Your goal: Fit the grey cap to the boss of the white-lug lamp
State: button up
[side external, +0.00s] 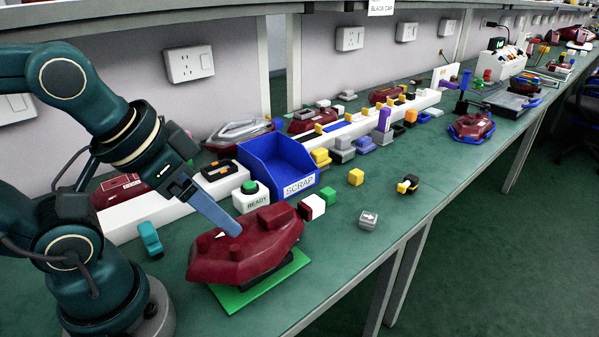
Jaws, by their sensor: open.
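A dark red lamp (265,243) lies on a green plate near the table's front edge. A small white mark (217,236), perhaps its white lug, shows on its left part. Only one finger shows clearly. A grey block with a white arrow (368,220), perhaps the grey cap, lies on the table to the right, clear of my gripper.
A blue SCRAP bin (278,165) and white READY button box (251,197) stand behind the lamp. Red-white (312,207), green (328,196) and yellow (355,177) blocks lie nearby. A teal piece (150,240) is at left. The front right table is mostly clear.

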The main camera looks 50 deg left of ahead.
jog(key=w+r+n+t, duration=0.1)
jog(key=w+r+n, duration=0.2)
jog(key=w+r, duration=0.35)
jog(key=n+g+y, duration=0.1)
jog(key=n+y, duration=0.1)
send_over(367, 220)
jog(key=s, duration=0.2)
notch_tip(367, 220, down, 12)
jog(key=shift+m+g, duration=0.3)
jog(key=shift+g, duration=0.4)
jog(key=f, duration=0.3)
jog(key=d+f, duration=0.1)
jog(key=shift+s+f, duration=0.15)
jog(key=shift+f, duration=0.65)
jog(key=shift+x, duration=2.15)
jog(key=shift+r, duration=0.1)
